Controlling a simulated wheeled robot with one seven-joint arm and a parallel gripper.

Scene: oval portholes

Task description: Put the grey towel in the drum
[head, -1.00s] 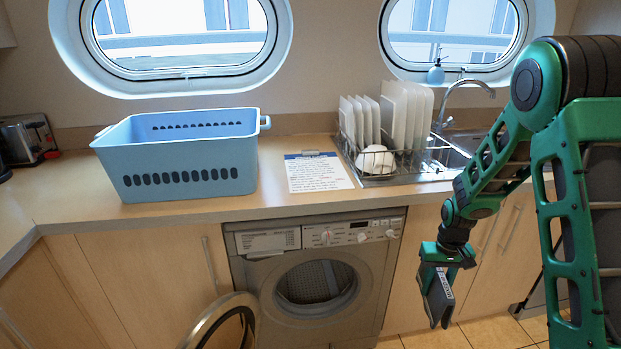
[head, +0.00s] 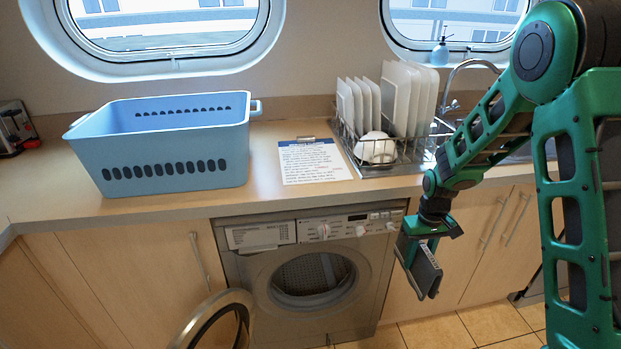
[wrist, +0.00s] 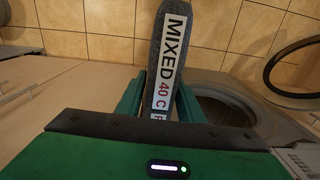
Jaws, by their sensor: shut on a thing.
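My gripper (head: 420,247) is shut on the grey towel (head: 426,275), a dark grey folded piece that hangs below the jaws, just right of the washing machine's front. In the wrist view the towel (wrist: 163,62) stands upright between the two green fingers, with a white label reading "MIXED 40 C" facing the camera. The drum (head: 312,274) shows through the round opening of the machine, left of my gripper. The machine's round door (head: 212,318) is swung open to the left. The opening also shows in the wrist view (wrist: 222,110), right of the towel.
A blue basket (head: 165,150), a clipboard with a written sheet (head: 312,160) and a dish rack (head: 385,163) with white plates and bowls stand on the counter. Cupboard doors (head: 485,245) flank the machine. The tiled floor (head: 450,328) below my gripper looks clear.

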